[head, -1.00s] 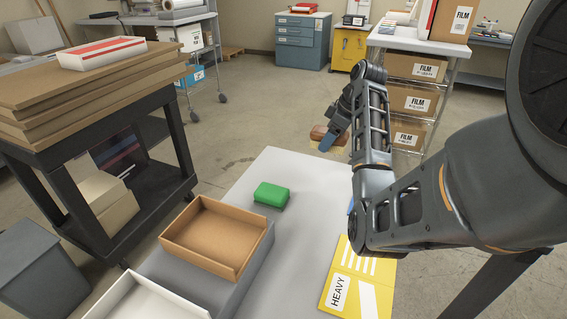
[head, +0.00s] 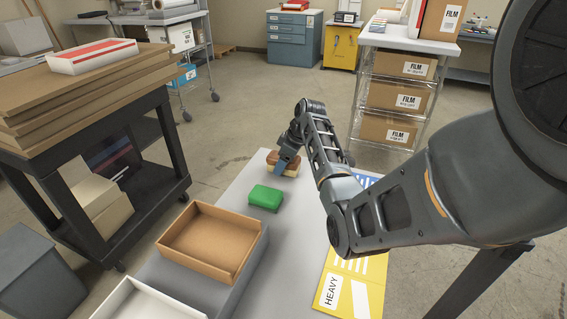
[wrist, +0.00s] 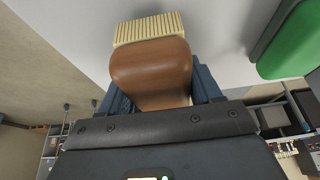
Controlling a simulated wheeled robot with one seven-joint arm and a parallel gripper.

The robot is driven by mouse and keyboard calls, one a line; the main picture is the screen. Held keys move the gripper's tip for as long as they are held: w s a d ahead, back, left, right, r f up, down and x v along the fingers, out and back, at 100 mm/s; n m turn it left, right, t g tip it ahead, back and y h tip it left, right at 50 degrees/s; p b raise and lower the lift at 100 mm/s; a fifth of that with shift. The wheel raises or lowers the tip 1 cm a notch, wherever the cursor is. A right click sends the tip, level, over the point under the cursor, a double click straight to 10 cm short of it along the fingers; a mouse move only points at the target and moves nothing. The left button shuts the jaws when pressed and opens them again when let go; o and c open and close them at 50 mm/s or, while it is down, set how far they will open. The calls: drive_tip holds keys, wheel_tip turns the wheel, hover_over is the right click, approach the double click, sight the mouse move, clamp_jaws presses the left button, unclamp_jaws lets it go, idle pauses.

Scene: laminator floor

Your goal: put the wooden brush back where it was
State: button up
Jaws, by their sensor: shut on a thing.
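The wooden brush (head: 283,163) has a brown wooden back and pale bristles. It is at the far end of the grey table (head: 228,196), just behind a green block (head: 266,198). My gripper (head: 282,167) is shut on it. In the wrist view the brush (wrist: 150,68) sits between the blue fingers of my gripper (wrist: 150,95), bristles toward the table surface. I cannot tell whether the bristles touch the table. The green block (wrist: 290,45) shows close by at the upper right of the wrist view.
An open cardboard box (head: 212,240) and a white tray (head: 150,302) stand at the near left. A yellow HEAVY card (head: 347,290) lies at the right. A black cart (head: 150,190) stands left of the table. The grey table between card and boxes is clear.

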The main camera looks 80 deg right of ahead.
drive_tip(key=shift+f, duration=0.45)
drive_tip(key=shift+f, duration=0.1)
drive_tip(key=o, duration=1.6)
drive_tip(key=v, duration=1.2)
drive_tip(key=shift+b, duration=0.4)
